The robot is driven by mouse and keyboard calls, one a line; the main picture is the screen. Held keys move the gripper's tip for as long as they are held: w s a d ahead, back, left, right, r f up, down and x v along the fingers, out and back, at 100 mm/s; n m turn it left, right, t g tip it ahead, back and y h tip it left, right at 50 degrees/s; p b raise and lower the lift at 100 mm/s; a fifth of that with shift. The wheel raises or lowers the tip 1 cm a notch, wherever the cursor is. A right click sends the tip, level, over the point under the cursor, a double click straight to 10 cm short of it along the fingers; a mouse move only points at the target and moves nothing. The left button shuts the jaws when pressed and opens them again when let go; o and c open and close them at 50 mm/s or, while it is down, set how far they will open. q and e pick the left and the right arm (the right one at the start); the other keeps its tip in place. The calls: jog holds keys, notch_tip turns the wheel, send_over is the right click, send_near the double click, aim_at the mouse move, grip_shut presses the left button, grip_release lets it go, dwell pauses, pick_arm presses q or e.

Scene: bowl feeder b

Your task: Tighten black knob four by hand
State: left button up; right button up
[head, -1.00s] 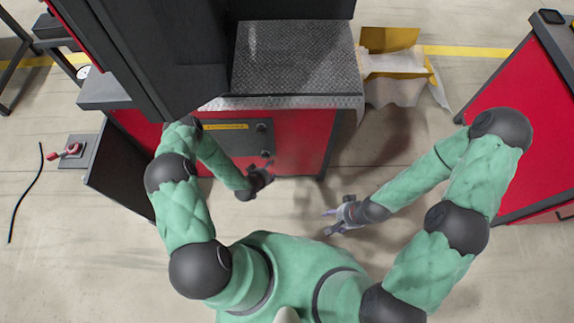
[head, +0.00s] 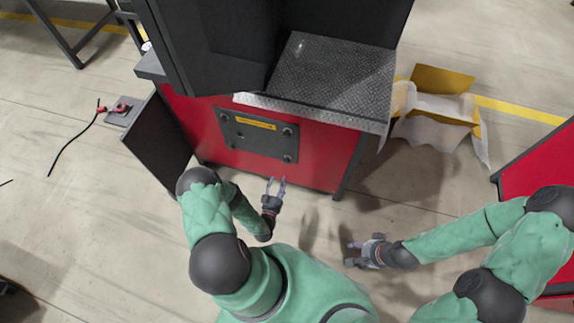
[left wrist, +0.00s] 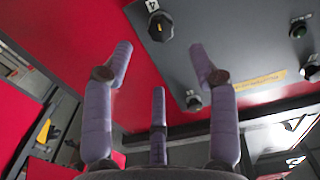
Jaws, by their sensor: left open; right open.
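Black knob four (left wrist: 160,26) sits beside a "4" label on the dark panel (left wrist: 235,45) in the left wrist view. In the head view, the knob at the panel's lower right corner (head: 287,158) appears to be the same one; its number is not readable there. My left gripper (head: 276,181) is open and empty, its fingers pointing at the panel just below that corner. In the left wrist view its spread purple fingers (left wrist: 160,50) are apart from the knob, which shows beyond and between the tips. My right gripper (head: 351,253) is open and empty over the floor.
Other black knobs hold the panel's corners, one at upper left (head: 223,115). A yellow label (head: 256,124) lies between the upper knobs. An open dark door (head: 158,142) stands left of the red cabinet (head: 330,160). An open box (head: 440,105) lies right, on the floor.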

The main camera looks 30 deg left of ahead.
aim_at(286, 163)
pick_arm(q)
jog(key=b+x, duration=0.2)
jog(key=x, duration=0.8)
jog(key=shift+b, duration=0.35)
jog(key=c, duration=1.1)
